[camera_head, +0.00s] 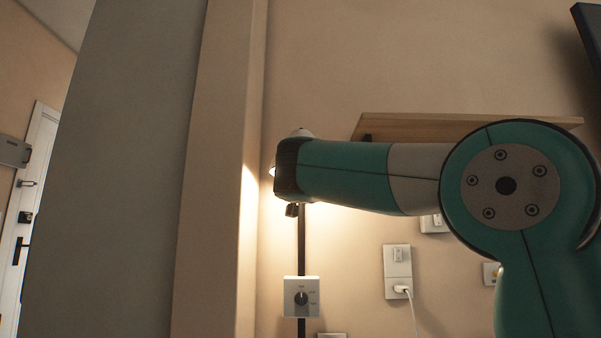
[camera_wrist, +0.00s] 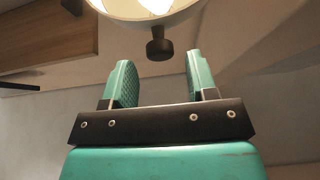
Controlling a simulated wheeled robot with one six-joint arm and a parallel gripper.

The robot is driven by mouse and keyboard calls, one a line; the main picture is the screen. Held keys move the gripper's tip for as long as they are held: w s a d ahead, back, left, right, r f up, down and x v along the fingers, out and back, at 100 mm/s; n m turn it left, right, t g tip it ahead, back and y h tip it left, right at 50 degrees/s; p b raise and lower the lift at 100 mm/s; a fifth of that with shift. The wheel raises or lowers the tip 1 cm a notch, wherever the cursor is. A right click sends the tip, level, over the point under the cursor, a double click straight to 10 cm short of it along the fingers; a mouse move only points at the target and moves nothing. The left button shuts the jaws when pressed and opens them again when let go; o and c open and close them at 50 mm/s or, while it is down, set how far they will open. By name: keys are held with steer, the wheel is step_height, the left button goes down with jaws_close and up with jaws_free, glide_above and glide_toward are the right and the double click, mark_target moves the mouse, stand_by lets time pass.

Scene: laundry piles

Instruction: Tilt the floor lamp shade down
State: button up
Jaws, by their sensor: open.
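The floor lamp shade (camera_wrist: 140,12) is at the top of the wrist view, a pale round rim with a bright bulb inside. A dark knob (camera_wrist: 159,48) hangs from its near edge. My gripper (camera_wrist: 161,70) is open, with its two green fingers apart and nothing between them. The knob appears just beyond the fingertips, roughly centred in the gap. In the head view, my arm hides most of the lamp; a little of the shade's top (camera_head: 300,132) and the dark pole (camera_head: 301,240) show. The gripper fingers cannot be made out there.
A wall box with a dial (camera_head: 301,284) appears in front of or beside the pole. A wooden shelf (camera_head: 470,128) is on the wall behind my arm. Sockets (camera_head: 397,262) with a plugged cord are below. A tall grey panel (camera_head: 130,170) stands close on the left.

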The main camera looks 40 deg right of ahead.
steer(key=b+v, duration=0.2)
steer(key=v, duration=1.1)
steer(key=shift+s+a+f+b, duration=0.2)
steer(key=shift+s+b, duration=0.05)
steer(key=shift+b, duration=0.15)
steer(key=w+a+f+n+g+y, duration=0.1)
steer(key=a+f+n+g+y, duration=0.25)
steer(key=f, duration=0.55)
steer(key=w+a+f+n+g+y, duration=0.1)
steer(key=w+a+f+n+y, duration=0.2)
steer(key=f+y, duration=0.5)
steer(key=a+f+n+g+y, duration=0.2)
steer(key=a+f+n+y, duration=0.15)
steer(key=f, duration=0.75)
steer(key=s+a+f+n+g+y, duration=0.2)
steer(key=s+a+f+g, duration=0.3)
steer(key=s+f, duration=0.5)
steer(key=s+a+f+n+g+y, duration=0.25)
steer(key=s+f+g, duration=0.45)
steer(key=s, duration=0.4)
step_height(320, 180, up, 33)
steer(key=s+a+p, duration=0.1)
steer(key=p, duration=3.2)
